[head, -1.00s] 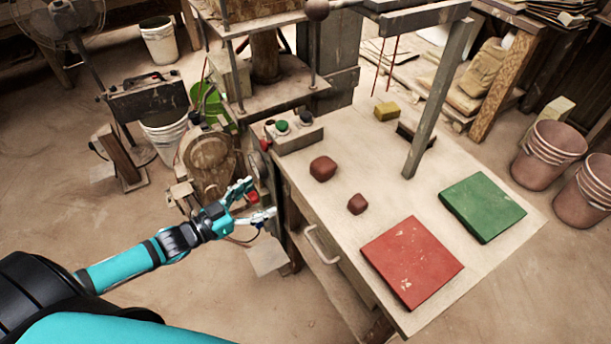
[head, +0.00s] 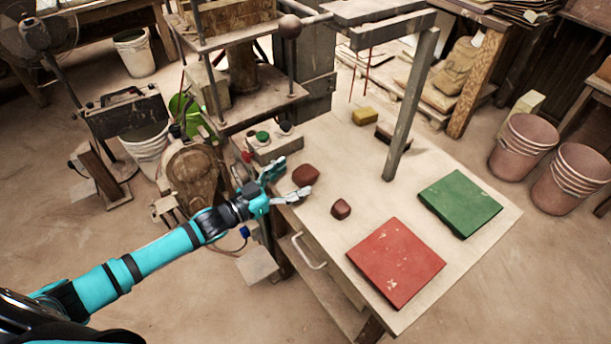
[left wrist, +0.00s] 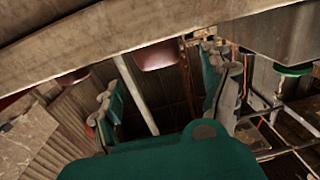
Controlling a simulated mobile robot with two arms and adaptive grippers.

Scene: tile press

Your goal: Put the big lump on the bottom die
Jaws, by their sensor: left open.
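The big lump (head: 306,175) is a reddish-brown block on the near left part of the worktable, close to its left edge. A smaller lump (head: 341,209) lies to its right and nearer. My left gripper (head: 287,182) is open, with its fingers spread at the big lump's near left side. In the left wrist view the big lump (left wrist: 157,55) shows between the two open fingers; I cannot tell whether they touch it. The press (head: 250,106) stands at the upper left with a lower plate; I cannot clearly make out its bottom die. My right gripper is out of view.
A control box with buttons (head: 272,148) stands just behind the big lump. A red slab (head: 396,263) and a green slab (head: 460,203) lie on the right of the table (head: 340,265). A grey post (head: 408,110) rises from the table. A yellow block (head: 365,117) lies behind.

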